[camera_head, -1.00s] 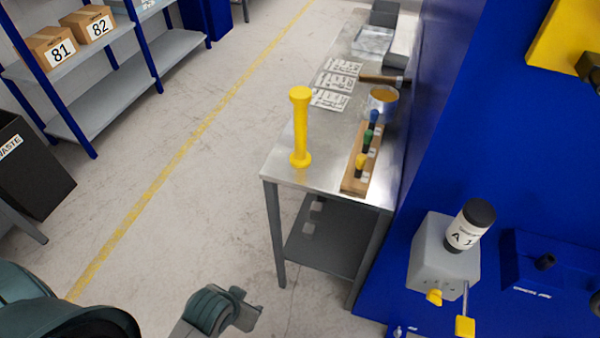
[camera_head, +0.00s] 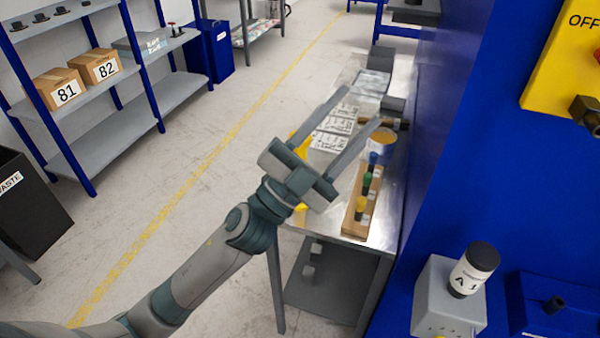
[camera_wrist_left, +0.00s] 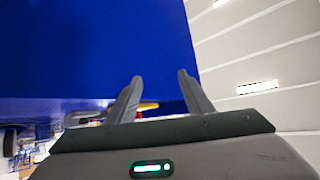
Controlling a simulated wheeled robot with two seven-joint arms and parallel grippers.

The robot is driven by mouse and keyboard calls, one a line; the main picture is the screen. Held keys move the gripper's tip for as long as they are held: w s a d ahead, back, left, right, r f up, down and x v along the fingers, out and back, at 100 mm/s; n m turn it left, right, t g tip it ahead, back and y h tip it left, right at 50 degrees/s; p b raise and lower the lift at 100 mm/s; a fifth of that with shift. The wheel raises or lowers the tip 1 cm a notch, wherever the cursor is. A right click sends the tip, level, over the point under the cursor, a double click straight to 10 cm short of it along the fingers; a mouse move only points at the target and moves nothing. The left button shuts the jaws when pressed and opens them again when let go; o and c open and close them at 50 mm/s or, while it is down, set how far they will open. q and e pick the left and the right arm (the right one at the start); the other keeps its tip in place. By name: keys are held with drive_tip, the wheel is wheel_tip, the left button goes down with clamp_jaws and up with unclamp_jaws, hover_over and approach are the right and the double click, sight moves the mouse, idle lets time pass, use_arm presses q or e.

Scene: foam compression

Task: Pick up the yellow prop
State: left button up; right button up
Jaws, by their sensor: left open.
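The yellow prop (camera_head: 303,134) stands on the metal table near its left front edge in the head view. My left gripper covers most of it, so only bits of its top and base show. My left gripper (camera_head: 362,104) is open, its two fingers spread and pointing towards the far end of the table. It appears in front of the prop in this view, and I cannot tell whether it touches it. In the left wrist view the open fingers (camera_wrist_left: 160,76) have nothing clearly between them; a small yellow and red patch shows low behind them. My right gripper is not in view.
The metal table (camera_head: 338,262) also carries a wooden block with coloured pegs (camera_head: 357,212), a tin (camera_head: 383,147) and white labelled sheets (camera_head: 329,142). A blue wall (camera_head: 465,150) borders its right side. A grey fixture (camera_head: 440,300) holds a bottle (camera_head: 474,270). Open floor lies left.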

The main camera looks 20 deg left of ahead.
use_arm(q)
drive_tip(key=s+d+m+g+h, duration=0.2)
drive_tip(key=s+d+m+g, duration=0.3)
drive_tip(key=m+g, duration=0.6)
drive_tip(key=s+d+m+g+h, duration=0.2)
drive_tip(key=s+d+m+g, duration=0.3)
drive_tip(key=m+g, duration=0.55)
drive_tip(key=w+a+f+m+t+y, duration=0.2)
drive_tip(key=w+a+f+t+y, duration=0.1)
drive_tip(key=w+a+f+y, duration=0.7)
drive_tip(key=w+a+r+n+t+y, duration=0.1)
drive_tip(key=w+a+y, duration=0.2)
drive_tip(key=a, duration=0.3)
drive_tip(key=w+a+r+n+t+y, duration=0.1)
drive_tip(key=w+a+n+t+y, duration=0.1)
drive_tip(key=a+y, duration=0.4)
drive_tip(key=shift+w+a+r, duration=0.2)
drive_tip(key=shift+w+a, duration=0.3)
drive_tip(key=shift+a, duration=0.3)
